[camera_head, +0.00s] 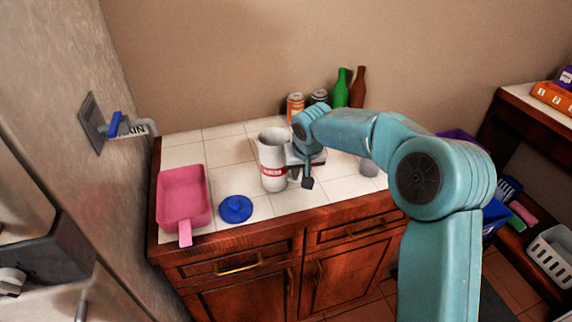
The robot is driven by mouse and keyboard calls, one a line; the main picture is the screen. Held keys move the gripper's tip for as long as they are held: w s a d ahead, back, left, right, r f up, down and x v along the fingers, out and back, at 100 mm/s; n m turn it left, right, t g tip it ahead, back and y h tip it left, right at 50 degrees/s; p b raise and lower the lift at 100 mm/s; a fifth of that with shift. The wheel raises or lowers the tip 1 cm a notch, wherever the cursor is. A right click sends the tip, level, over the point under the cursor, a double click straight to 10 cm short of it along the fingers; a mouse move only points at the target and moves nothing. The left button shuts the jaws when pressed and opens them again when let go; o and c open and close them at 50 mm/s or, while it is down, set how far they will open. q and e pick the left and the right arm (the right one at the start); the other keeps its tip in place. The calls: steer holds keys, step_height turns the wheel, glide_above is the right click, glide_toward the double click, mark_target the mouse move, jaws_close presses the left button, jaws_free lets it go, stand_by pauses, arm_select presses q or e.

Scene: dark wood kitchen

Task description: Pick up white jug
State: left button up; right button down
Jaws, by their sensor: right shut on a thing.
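The white jug (272,155) with a red band stands upright at the middle of the white tiled counter (208,151). My right arm comes in from the right, and its gripper (298,177) is at the jug's right side, shut on the jug, by the handle side. The wrist hides part of that side and the exact contact. I cannot tell whether the jug's base touches the tiles. My left gripper is not in view.
A pink pan (183,197) and a blue round lid (235,209) lie left of the jug. Cans (295,106), a green bottle (342,88) and a brown bottle (358,88) stand behind by the wall. A white basket (553,255) is at right.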

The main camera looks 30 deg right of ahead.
steer(key=shift+r, duration=0.15)
step_height(320, 180, up, 19)
steer(key=p, duration=0.3)
stand_by(0.7)
